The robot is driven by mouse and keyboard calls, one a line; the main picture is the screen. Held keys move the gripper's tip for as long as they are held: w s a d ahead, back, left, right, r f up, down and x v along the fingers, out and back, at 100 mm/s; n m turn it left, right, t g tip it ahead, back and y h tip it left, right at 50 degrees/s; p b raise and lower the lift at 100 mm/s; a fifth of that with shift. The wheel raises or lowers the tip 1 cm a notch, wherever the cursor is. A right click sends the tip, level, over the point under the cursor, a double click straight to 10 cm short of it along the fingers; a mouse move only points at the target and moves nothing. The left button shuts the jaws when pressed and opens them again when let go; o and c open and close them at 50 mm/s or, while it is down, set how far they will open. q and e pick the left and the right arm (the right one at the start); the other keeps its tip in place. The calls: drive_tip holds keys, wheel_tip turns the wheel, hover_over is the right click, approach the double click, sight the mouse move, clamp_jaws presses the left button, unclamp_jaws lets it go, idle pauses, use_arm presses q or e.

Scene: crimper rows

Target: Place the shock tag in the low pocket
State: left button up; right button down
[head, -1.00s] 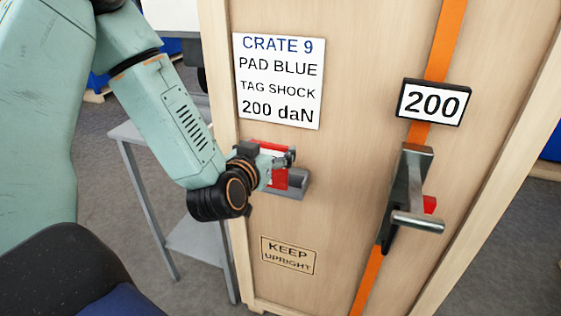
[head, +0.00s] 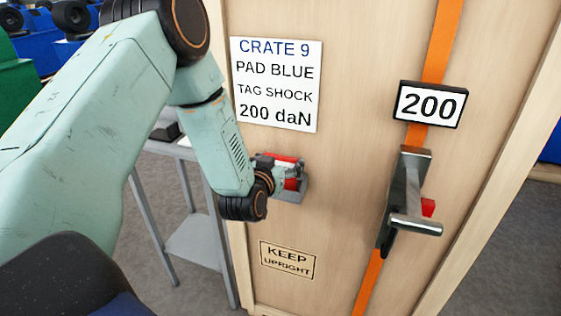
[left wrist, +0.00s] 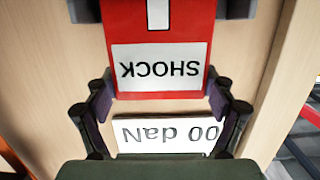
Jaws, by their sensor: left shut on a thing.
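The shock tag (head: 291,183) is a red plate with a white label. In the left wrist view the tag (left wrist: 160,40) shows upside down, with "SHOCK" readable. My left gripper (head: 283,174) is shut on it, a finger at each side edge. The low pocket (head: 297,194) is a small grey holder on the crate's wooden face, below the big label. The tag is at the pocket; grey pocket parts (left wrist: 82,10) flank its far end in the wrist view. I cannot tell how deep it sits. My right gripper is not in view.
The crate face bears a white label (head: 276,84) and a "KEEP UPRIGHT" plate (head: 286,260). At right, an orange strap (head: 369,283) carries a metal ratchet (head: 411,205) with a protruding handle and a "200" display (head: 430,104). A grey table (head: 196,240) stands left of the crate.

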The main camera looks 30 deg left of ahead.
use_arm(q)
drive_tip(key=shift+s+a, duration=0.1)
drive_tip(key=shift+a, duration=0.1)
drive_tip(key=shift+f, duration=0.15)
drive_tip(key=o, duration=1)
drive_tip(key=shift+d, duration=0.15)
